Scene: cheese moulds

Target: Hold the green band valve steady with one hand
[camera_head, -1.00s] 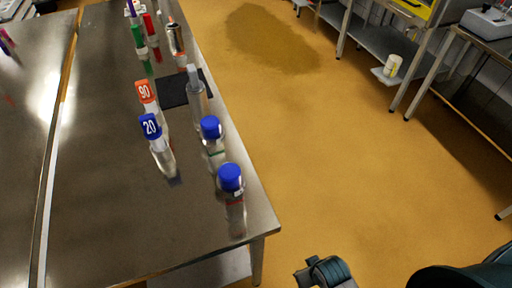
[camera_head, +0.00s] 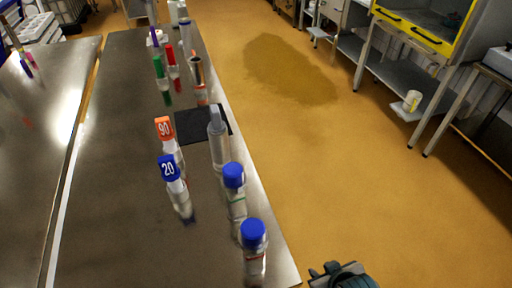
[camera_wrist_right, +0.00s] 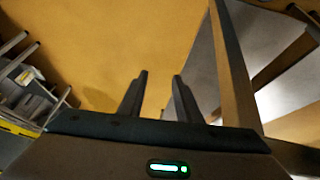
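The green band valve (camera_head: 236,207) is a clear upright vessel with a blue cap and a green band, standing near the right edge of the steel table. A similar blue-capped vessel with a red band (camera_head: 255,262) stands nearer to me at the table's corner. My right gripper (camera_head: 322,272) shows at the bottom of the head view, over the floor and right of the table, apart from both vessels. In the right wrist view its two fingers (camera_wrist_right: 160,78) are spread with nothing between them. My left gripper is not in view.
The steel table (camera_head: 110,210) also holds an orange-capped 90 bottle (camera_head: 165,130), a blue-capped 20 bottle (camera_head: 171,172), a grey-topped vessel (camera_head: 218,145), a black mat (camera_head: 188,125) and red and green items further back.

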